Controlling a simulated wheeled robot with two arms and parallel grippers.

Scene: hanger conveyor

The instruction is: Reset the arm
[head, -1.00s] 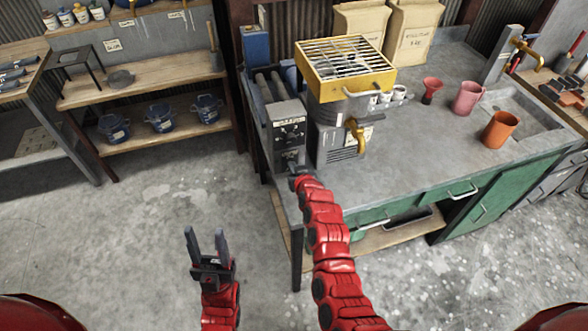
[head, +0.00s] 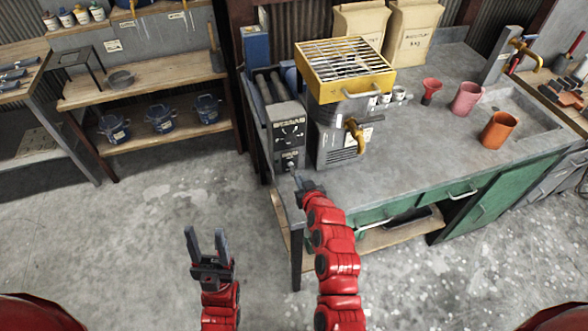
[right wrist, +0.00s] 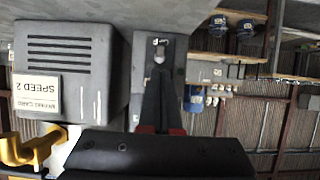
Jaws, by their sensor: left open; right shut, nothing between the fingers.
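In the head view my left gripper (head: 207,246) stands over the bare floor at lower centre-left, its two fingers apart and empty. My right gripper (head: 297,180) is at the front of a dark control box (head: 289,143) on the workbench, fingers closed with nothing held. In the right wrist view, which is upside down, the shut fingers (right wrist: 160,70) point at the box's face, close to a small light knob (right wrist: 159,57). Whether the fingertips touch it I cannot tell.
Right of the box stands a grey machine with a yellow grated top (head: 345,72) and a yellow tap (head: 354,135). Open floor lies left.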

